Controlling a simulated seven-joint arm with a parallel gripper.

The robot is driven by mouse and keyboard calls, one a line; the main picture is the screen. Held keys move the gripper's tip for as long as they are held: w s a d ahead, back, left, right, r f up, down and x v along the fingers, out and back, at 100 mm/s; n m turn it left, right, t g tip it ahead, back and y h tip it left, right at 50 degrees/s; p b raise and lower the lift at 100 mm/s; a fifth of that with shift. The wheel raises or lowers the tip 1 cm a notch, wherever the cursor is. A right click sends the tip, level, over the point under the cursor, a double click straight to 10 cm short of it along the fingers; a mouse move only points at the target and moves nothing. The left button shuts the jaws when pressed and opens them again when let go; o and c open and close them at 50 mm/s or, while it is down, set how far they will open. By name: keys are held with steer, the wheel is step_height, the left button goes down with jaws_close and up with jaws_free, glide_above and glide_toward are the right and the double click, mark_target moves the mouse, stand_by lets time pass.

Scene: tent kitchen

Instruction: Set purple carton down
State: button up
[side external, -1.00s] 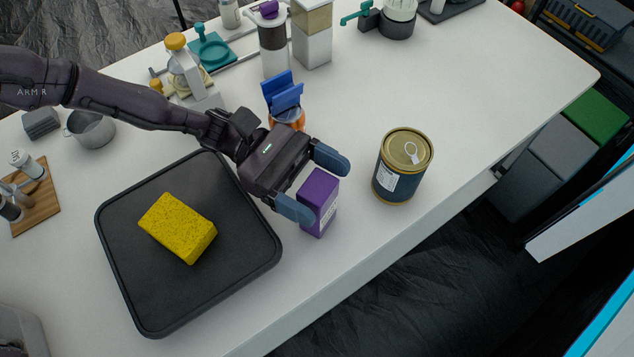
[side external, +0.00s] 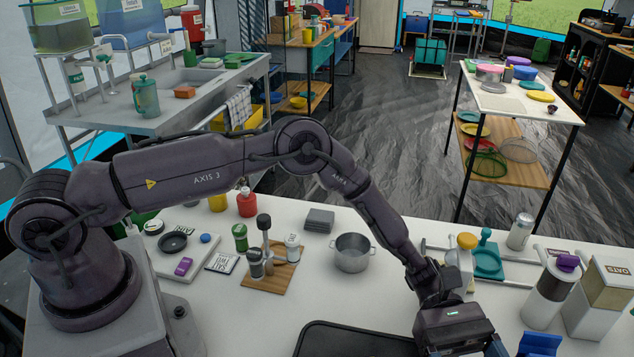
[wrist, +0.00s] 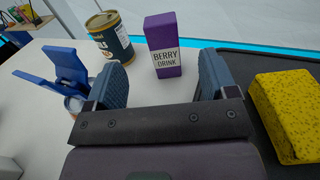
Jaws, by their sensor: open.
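The purple carton (wrist: 164,44), labelled "BERRY DRINK", stands upright on the white table in the wrist view. My gripper (wrist: 162,72) is open, with its blue fingers spread wide to either side of the carton's lower end in the picture. The carton appears beyond the fingertips, with a gap to each finger and nothing held. In the side view only the back of my gripper (side external: 454,326) shows at the bottom edge. Its fingertips are mostly cut off and the carton is out of frame there.
A gold-lidded can (wrist: 109,38) stands left of the carton. A blue clip-like item (wrist: 62,72) is nearer on the left. A yellow sponge (wrist: 288,112) lies on the black tray (wrist: 240,66) at right. A metal pot (side external: 352,256) stands farther back.

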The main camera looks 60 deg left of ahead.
steer(key=s+a+r+m+t+y, duration=0.2)
steer(key=a+r+m+y, duration=0.25)
steer(key=a+r, duration=0.35)
steer(key=s+a+r+m+t+y, duration=0.2)
steer(key=s+a+r+m+y, duration=0.25)
steer(key=r, duration=0.55)
steer(key=s+a+r+m+t+y, duration=0.1)
steer(key=s+a+r+t+y, duration=0.1)
steer(key=a, duration=0.4)
steer(key=s+a+r+m+t+y, duration=0.2)
steer(key=s+a+r+t+y, duration=0.1)
steer(key=s+a, duration=0.3)
steer(key=s+a+r+m+t+y, duration=0.1)
steer(key=s+a+r+t+y, duration=0.1)
steer(key=s+a, duration=0.3)
steer(key=shift+a+r+t+y, duration=0.4)
steer(key=shift+a+t, duration=0.4)
steer(key=shift+a, duration=0.45)
steer(key=shift+s+r, duration=0.1)
